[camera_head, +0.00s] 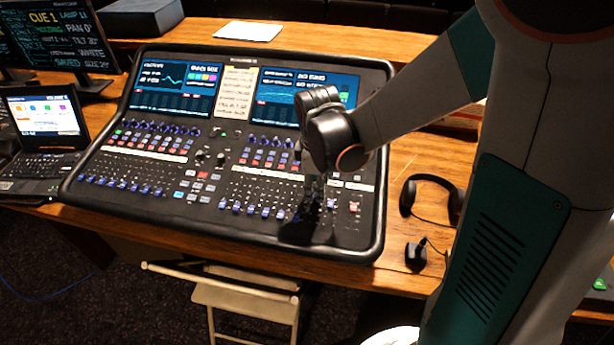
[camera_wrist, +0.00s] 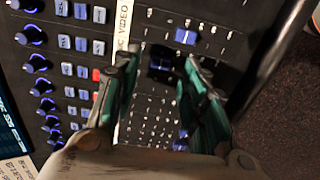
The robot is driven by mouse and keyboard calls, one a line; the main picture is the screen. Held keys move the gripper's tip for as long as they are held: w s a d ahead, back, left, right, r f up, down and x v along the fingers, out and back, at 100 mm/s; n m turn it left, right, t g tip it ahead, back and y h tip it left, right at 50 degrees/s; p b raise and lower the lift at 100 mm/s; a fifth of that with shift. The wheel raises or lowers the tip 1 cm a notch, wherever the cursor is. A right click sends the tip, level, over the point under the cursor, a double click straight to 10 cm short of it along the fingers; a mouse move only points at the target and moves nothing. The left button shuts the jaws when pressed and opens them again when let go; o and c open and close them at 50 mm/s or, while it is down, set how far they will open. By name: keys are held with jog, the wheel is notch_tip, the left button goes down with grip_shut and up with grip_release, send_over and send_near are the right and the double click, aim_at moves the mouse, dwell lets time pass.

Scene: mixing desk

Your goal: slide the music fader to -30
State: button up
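The mixing desk (camera_head: 150,205) lies on the wooden table, with rows of fader caps along its near side. My gripper (camera_head: 314,190) points down over the right-hand fader bank. In the wrist view my gripper (camera_wrist: 161,58) is open, its two teal fingers apart. A dark fader cap with a blue tint (camera_wrist: 161,63) shows between the fingertips; I cannot tell whether either finger touches it. A label strip (camera_wrist: 123,24) beside the left finger reads "...IC VIDEO", its first part covered by the finger. In the head view my gripper and its shadow hide this cap.
A brighter blue fader cap (camera_wrist: 185,37) sits just beyond the right fingertip. Blue knobs (camera_wrist: 38,63) and buttons (camera_wrist: 82,45) lie to the left. In the head view, headphones (camera_head: 432,187) lie right of the desk, and a folding chair (camera_head: 243,300) stands in front.

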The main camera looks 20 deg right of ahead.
aim_at(313, 215)
jog(key=shift+w+d+f, duration=0.1)
jog(key=shift+f, duration=1.15)
jog(key=shift+c, duration=0.6)
grip_shut()
jog(key=shift+s+a+f+b, duration=0.15)
jog(key=shift+s+a, duration=0.3)
jog(key=shift+s, duration=0.35)
jog(key=shift+s+a+b, duration=0.2)
jog(key=shift+s+a, duration=0.3)
jog(key=shift+s, duration=0.25)
jog(key=shift+s+a+f+b, duration=0.15)
jog(key=shift+s+a, duration=0.3)
jog(key=shift+s, duration=0.35)
jog(key=shift+o, duration=0.6)
grip_release()
jog(key=shift+r, duration=0.2)
notch_tip(313, 215, up, 12)
jog(key=s, duration=0.1)
jog(key=shift+a+f, duration=0.2)
jog(key=shift+a, duration=0.05)
